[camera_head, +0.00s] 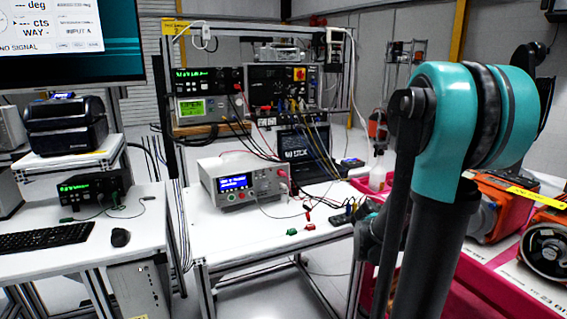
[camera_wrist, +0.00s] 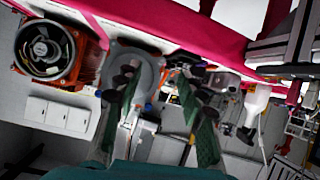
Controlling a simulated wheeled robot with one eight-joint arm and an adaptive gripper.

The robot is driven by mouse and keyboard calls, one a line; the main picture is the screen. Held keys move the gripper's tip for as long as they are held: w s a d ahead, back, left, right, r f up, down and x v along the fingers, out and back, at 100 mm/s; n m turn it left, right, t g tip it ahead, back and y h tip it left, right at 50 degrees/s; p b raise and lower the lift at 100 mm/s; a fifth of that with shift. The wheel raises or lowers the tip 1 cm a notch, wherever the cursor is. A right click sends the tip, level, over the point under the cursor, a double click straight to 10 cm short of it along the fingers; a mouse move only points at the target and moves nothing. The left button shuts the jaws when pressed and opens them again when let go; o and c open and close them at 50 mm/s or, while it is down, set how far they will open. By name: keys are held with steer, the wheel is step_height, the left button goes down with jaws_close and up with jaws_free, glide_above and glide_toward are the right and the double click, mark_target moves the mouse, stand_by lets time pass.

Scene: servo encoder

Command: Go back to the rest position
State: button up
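My gripper (camera_wrist: 157,82) shows in the wrist view with its two dark green-black fingers spread apart. I see nothing held between them. A grey round motor part lies behind the fingers in that view. In the head view my teal and black arm rises at the right and hides most of what is behind it. A small teal part of my arm shows beside the table's right end, and the fingers cannot be made out there.
A white bench (camera_head: 235,235) carries a power supply (camera_head: 243,180) and cables. Orange motors (camera_head: 545,250) stand on a red-edged table at the right; one motor (camera_wrist: 47,50) also shows in the wrist view. A desk with a keyboard (camera_head: 45,237) and monitor is at the left.

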steer(key=s+a+f+n+y, duration=0.3)
steer(key=s+a, duration=0.2)
steer(key=a, duration=0.3)
steer(key=s+a+f+n+g+y, duration=0.1)
steer(key=s+a+f+n+y, duration=0.3)
steer(key=a, duration=0.3)
steer(key=s+a+f+n+y, duration=0.4)
steer(key=s+a, duration=0.2)
steer(key=a, duration=0.2)
steer(key=shift+s+a+f, duration=0.15)
steer(key=shift+s+a, duration=0.05)
steer(key=shift+a, duration=0.15)
